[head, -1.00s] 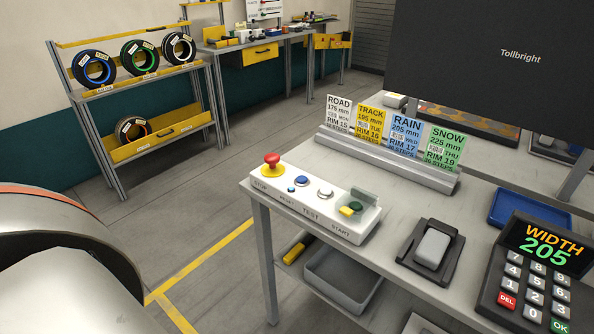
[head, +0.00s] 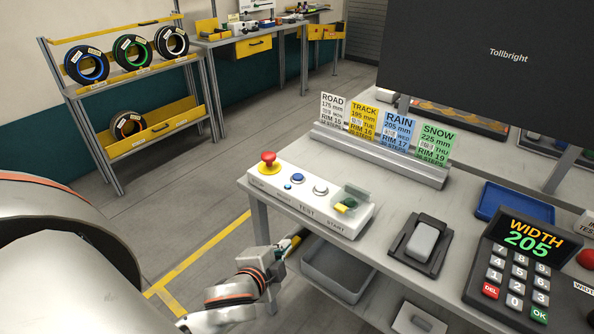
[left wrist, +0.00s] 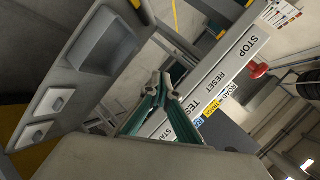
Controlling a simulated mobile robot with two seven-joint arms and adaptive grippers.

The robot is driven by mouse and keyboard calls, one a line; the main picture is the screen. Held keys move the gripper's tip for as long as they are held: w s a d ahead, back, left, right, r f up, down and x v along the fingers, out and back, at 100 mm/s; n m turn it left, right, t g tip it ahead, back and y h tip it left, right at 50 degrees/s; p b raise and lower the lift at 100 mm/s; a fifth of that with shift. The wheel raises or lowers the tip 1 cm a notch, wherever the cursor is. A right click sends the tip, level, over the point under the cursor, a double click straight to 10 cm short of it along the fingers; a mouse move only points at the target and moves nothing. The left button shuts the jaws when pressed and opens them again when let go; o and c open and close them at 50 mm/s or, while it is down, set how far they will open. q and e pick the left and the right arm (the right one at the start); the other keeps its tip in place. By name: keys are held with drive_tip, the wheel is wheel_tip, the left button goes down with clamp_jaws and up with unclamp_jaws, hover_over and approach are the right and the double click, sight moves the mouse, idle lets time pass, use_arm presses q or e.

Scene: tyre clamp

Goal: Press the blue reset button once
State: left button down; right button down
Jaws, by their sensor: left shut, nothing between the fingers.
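The white control box (head: 310,208) sits at the left end of the grey bench. Its blue reset button (head: 298,178) is between the red stop knob (head: 268,160) and a pale test button (head: 320,189). A small blue dot lies in front of it. My left gripper (head: 291,243) is below the bench top, in front of the box, and apart from the button. In the left wrist view, its shut, empty fingers (left wrist: 166,84) show before the box's labelled front face (left wrist: 205,90). The blue button cannot be made out there. My right gripper is not in view.
A green start button (head: 348,203) stands under a clear cover. Size cards stand in a grey rail (head: 380,155) behind the box. A rocker switch (head: 422,240) and keypad (head: 520,265) are to the right. A grey bin (head: 338,275) hangs below the bench edge.

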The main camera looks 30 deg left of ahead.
use_arm(q)
drive_tip(key=w+d+r+m+t+h, duration=0.2)
drive_tip(key=w+r+m+t, duration=0.3)
drive_tip(key=r, duration=0.7)
drive_tip(key=w+d+r+m+t+h, duration=0.1)
drive_tip(key=w+d+r+m+t, duration=0.2)
drive_tip(key=w+r+m, duration=0.55)
drive_tip(key=s+d+r+m+g+h, duration=0.4)
drive_tip(key=d+m+h, duration=0.35)
drive_tip(key=m, duration=0.75)
drive_tip(key=s+d+r+m+g+h, duration=0.1)
drive_tip(key=d+r+m+g+h, duration=0.55)
drive_tip(key=m, duration=0.85)
drive_tip(key=w+a+f+m+g+y, duration=0.2)
drive_tip(key=w+a+f+m+y, duration=0.2)
drive_tip(key=a+f+m+y, duration=0.55)
drive_tip(key=w+a+r+m+y, duration=0.1)
drive_tip(key=w+a+m, duration=0.1)
drive_tip(key=a, duration=1.4)
drive_tip(key=shift+w+r+m+t, duration=0.15)
drive_tip(key=shift+m+t, duration=0.3)
drive_tip(key=shift+m, duration=0.35)
